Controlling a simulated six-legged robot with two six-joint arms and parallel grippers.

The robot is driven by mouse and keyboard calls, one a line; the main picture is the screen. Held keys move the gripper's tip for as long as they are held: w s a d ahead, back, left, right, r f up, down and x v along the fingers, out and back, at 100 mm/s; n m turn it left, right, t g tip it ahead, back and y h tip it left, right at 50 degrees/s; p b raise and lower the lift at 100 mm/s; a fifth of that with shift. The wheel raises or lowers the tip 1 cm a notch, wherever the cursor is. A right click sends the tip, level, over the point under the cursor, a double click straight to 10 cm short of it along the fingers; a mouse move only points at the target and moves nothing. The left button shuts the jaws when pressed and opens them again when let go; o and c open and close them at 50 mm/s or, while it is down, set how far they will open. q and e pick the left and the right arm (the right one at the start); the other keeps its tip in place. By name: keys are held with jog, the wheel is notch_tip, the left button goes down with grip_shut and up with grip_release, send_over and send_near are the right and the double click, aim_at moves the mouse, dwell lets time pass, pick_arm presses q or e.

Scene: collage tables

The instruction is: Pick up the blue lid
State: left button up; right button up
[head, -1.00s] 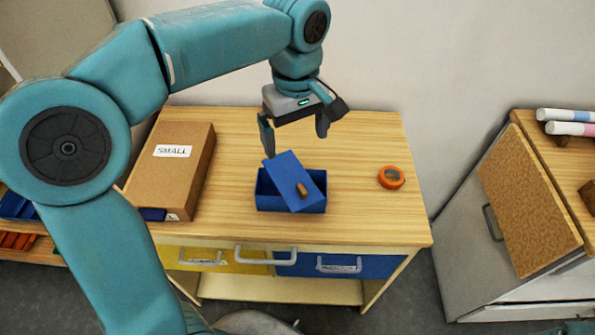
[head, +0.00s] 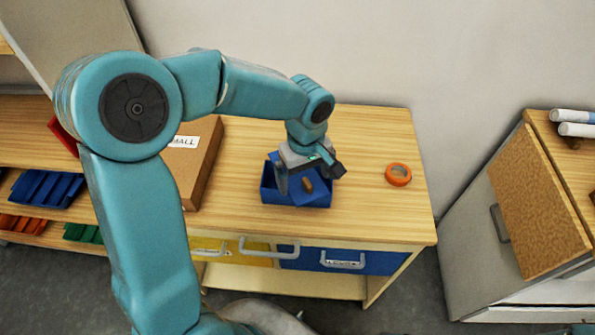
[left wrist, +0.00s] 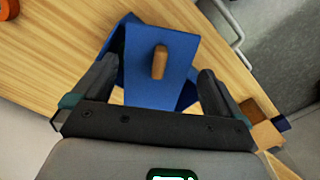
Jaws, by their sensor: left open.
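The blue lid (left wrist: 150,82) has a wooden knob (left wrist: 159,62) and lies askew across the blue box (head: 316,202) on the wooden table. In the head view the lid (head: 312,197) is partly hidden by my gripper. My left gripper (head: 309,177) is open just above the lid. In the left wrist view its two fingers stand on either side of the lid and knob, with the knob between them and a gap on both sides. The right gripper is not in view.
An orange tape roll (head: 398,174) lies to the right of the box. A cardboard box marked SMALL (head: 201,165) stands to the left. Drawer handles (head: 269,251) stick out at the table front. A shelf with coloured trays (head: 47,189) is at far left.

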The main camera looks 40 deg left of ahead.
pick_arm(q)
jog(key=shift+w+f, duration=0.3)
jog(key=shift+f, duration=0.6)
jog(key=shift+s+a, duration=0.1)
jog(key=shift+s, duration=0.15)
jog(key=shift+r, duration=0.1)
jog(key=c, duration=0.3)
jog(key=shift+w, duration=0.1)
jog(key=c, duration=0.6)
jog(key=shift+r, duration=0.3)
notch_tip(320, 180, up, 19)
jog(key=f, duration=0.4)
jog(key=f+p, duration=0.1)
jog(key=f, duration=0.7)
jog(key=shift+d+f+p, duration=0.2)
jog(key=shift+d+p, duration=0.1)
jog(key=shift+p, duration=0.05)
jog(key=shift+a+f, duration=0.15)
jog(key=shift+f+b, duration=0.4)
jog(key=shift+f, duration=0.15)
notch_tip(320, 180, down, 5)
jog(key=b, duration=0.4)
jog(key=shift+f, duration=0.1)
